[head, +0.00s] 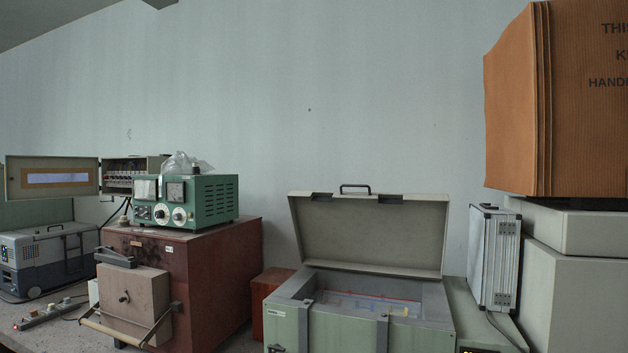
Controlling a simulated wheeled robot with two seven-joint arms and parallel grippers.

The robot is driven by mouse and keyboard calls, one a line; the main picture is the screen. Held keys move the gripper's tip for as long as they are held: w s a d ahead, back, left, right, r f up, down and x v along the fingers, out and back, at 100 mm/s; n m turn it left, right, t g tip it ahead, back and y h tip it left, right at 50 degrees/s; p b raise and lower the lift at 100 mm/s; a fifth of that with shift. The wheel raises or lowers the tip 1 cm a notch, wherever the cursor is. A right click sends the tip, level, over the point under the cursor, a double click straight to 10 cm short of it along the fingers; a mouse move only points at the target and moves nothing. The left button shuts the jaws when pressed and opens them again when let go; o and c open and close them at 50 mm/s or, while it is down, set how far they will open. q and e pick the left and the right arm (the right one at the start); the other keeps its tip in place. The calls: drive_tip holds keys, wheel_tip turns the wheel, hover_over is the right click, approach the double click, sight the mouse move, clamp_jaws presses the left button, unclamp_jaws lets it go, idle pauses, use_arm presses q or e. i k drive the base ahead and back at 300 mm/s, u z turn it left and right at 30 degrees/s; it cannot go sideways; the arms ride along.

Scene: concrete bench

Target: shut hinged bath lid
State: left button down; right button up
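The bath (346,333) is a pale green box at the bottom centre-right of the head view. Its hinged lid (372,236) stands open, raised at the back edge and leaning slightly back. A dark handle (355,187) sits on the lid's top edge, with dark latch cutouts to either side. The open tub shows a light interior with red and blue shapes, too unclear to name. Two grey straps or brackets run down the bath's front. Neither of my grippers shows in the head view.
A silver case (494,258) stands close right of the bath, beside grey boxes (575,290) and a large brown carton (570,100). To the left are a red-brown cabinet (225,285), a green instrument (205,200) and a small red box (268,290). The air above the bath is clear.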

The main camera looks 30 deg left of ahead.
sight(403, 234)
drive_tip(key=u, duration=0.85)
drive_tip(key=i, duration=1.2)
drive_tip(key=z, duration=1.8)
